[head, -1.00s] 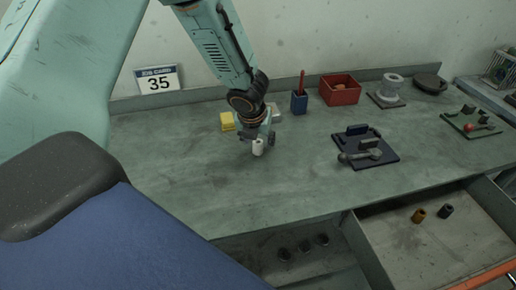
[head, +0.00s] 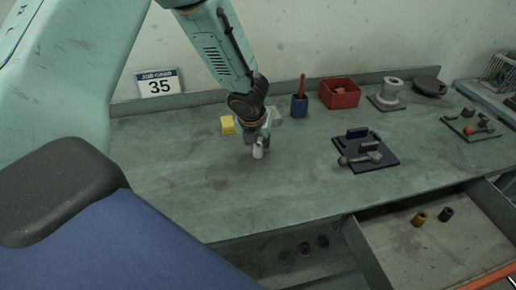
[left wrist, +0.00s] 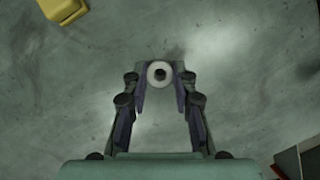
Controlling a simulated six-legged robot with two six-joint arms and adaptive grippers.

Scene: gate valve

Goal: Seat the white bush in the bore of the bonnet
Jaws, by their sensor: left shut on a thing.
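The white bush (head: 258,153) is a small pale cylinder held upright below my left gripper (head: 258,148), over the left-middle of the bench. In the left wrist view the bush (left wrist: 159,74) shows end-on as a white ring with a dark hole, between the two fingertips. The gripper is shut on it. I cannot tell whether its lower end touches the bench. A grey flanged hollow part (head: 388,91), which may be the bonnet, stands on a mat at the back right, well apart from the gripper. My right gripper is not in view.
A yellow block (head: 227,124) is just behind the gripper. A blue holder (head: 299,105), red bin (head: 340,94) and dark tool mat (head: 366,164) lie to the right. An open drawer (head: 420,250) holds two small bushes. The front left bench is clear.

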